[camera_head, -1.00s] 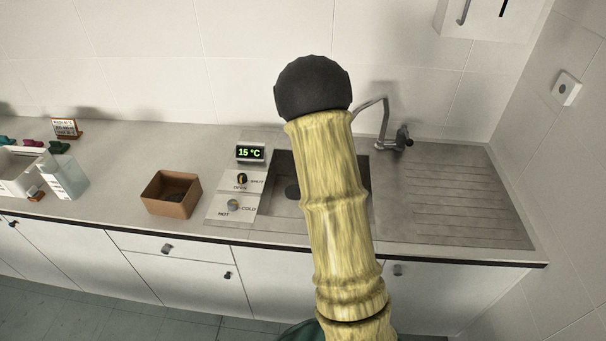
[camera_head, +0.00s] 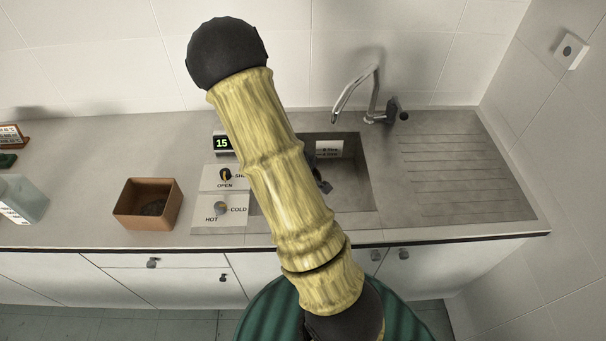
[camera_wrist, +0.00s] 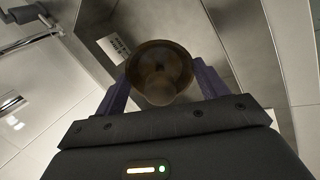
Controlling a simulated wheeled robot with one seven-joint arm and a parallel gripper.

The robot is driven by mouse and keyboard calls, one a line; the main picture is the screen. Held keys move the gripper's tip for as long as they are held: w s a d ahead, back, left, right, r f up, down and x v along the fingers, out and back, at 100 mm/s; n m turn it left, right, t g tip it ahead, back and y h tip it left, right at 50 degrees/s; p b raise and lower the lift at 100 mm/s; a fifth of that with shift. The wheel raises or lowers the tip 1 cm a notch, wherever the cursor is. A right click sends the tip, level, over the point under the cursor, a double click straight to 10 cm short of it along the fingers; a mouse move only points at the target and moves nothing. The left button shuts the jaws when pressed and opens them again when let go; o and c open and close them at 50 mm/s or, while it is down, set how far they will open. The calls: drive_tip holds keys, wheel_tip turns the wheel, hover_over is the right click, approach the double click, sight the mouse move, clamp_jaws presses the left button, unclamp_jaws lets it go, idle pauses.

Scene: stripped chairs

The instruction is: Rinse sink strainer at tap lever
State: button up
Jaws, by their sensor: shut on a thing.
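In the wrist view my gripper (camera_wrist: 160,78) is shut on a round, brownish, bowl-like thing with a knob in its middle, which I take for the sink strainer (camera_wrist: 163,58). The head view does not clearly show the gripper or strainer; my arm covers part of the sink. The curved metal tap (camera_head: 373,85) stands behind the sink (camera_head: 368,175), with a dark handle (camera_head: 403,116) at its right. Left of the sink are an OPEN/SHUT lever (camera_head: 225,174) and a HOT/COLD knob (camera_head: 221,208). A small dark shape in the basin is unclear.
A display reading 15 (camera_head: 222,143), partly hidden, stands behind the controls. A brown open box (camera_head: 146,216) with dark contents is to their left. A pale bottle-like container (camera_head: 28,200) is at far left. The ribbed drainboard (camera_head: 460,170) is clear.

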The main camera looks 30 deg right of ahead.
drive_tip(key=w+d+f+b, duration=0.2)
drive_tip(key=w+d, duration=0.5)
drive_tip(key=d, duration=0.4)
drive_tip(key=shift+w+d+f+b, duration=0.2)
drive_tip(key=shift+d+f+b, duration=0.2)
drive_tip(key=shift+b, duration=0.1)
idle(0.7)
drive_tip(key=shift+s+d, duration=0.1)
idle(0.4)
drive_tip(key=shift+s+d, duration=0.25)
drive_tip(key=shift+s, duration=0.15)
drive_tip(key=shift+w+a, duration=0.15)
drive_tip(key=shift+w, duration=0.05)
idle(0.4)
drive_tip(key=shift+w+a, duration=0.2)
drive_tip(key=shift+w, duration=0.1)
idle(0.5)
drive_tip(key=s+a, duration=0.4)
drive_tip(key=a, duration=0.2)
drive_tip(key=shift+s+a, duration=0.15)
drive_tip(key=shift+a, duration=0.25)
idle(0.4)
